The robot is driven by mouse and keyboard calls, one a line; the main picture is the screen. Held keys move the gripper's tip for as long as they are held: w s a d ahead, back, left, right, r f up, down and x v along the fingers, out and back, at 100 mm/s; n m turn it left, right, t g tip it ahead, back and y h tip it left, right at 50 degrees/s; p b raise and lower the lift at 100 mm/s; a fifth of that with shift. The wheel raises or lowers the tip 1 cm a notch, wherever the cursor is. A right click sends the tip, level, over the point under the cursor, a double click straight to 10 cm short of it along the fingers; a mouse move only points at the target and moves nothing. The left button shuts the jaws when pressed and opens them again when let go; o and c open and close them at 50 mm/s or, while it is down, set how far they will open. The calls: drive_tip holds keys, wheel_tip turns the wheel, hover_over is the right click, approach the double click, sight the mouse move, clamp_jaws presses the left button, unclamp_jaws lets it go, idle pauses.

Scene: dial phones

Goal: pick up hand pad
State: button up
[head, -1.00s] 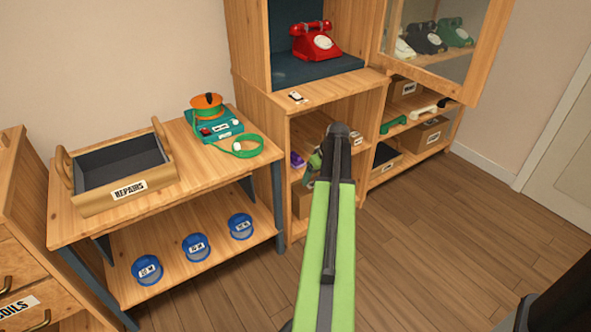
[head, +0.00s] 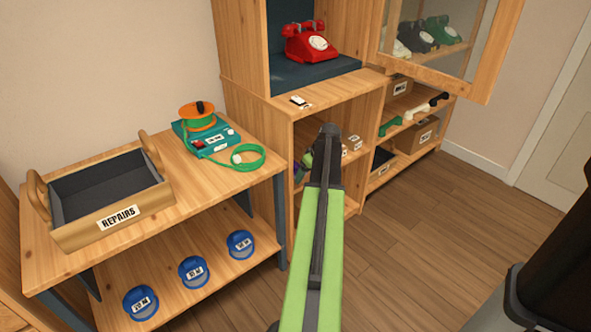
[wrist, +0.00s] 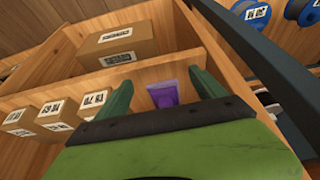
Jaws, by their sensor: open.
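A small purple item (wrist: 163,95), perhaps the hand pad, lies in a wooden shelf compartment in the wrist view. Its label cannot be read. My gripper (wrist: 162,88) is open, its two green fingers on either side of the purple item in the picture, with nothing held between them. I cannot tell how far the item is beyond the fingertips.
Blue spools (head: 193,271) are on the bench's lower shelf. A repairs tray (head: 110,192) is on top. A red phone (head: 309,42) sits above the shelves.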

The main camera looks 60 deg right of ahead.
sight(295, 162)
drive_tip(key=w, duration=0.1)
drive_tip(key=w+d, duration=0.1)
drive_tip(key=w, duration=0.2)
drive_tip(key=shift+w+d, duration=0.35)
drive_tip(key=shift+d, duration=0.05)
drive_tip(key=w, duration=0.2)
drive_tip(key=w+d, duration=0.1)
drive_tip(key=w, duration=0.1)
drive_tip(key=shift+d, duration=0.2)
drive_tip(key=shift+w+f+b, duration=0.1)
drive_tip(key=shift+f+b, duration=0.65)
drive_tip(key=shift+f, duration=0.05)
drive_tip(key=shift+r, duration=0.2)
drive_tip(key=c, duration=1.6)
drive_tip(key=shift+r+p, duration=0.5)
drive_tip(key=shift+p, duration=0.2)
drive_tip(key=s+a, duration=0.2)
drive_tip(key=s, duration=0.3)
drive_tip(key=s+a, duration=0.1)
drive_tip(key=s, duration=0.5)
drive_tip(key=s+a, duration=0.2)
drive_tip(key=s, duration=0.4)
drive_tip(key=shift+s+a+f, duration=0.1)
drive_tip(key=shift+a+f, duration=0.1)
drive_tip(key=shift+a, duration=0.15)
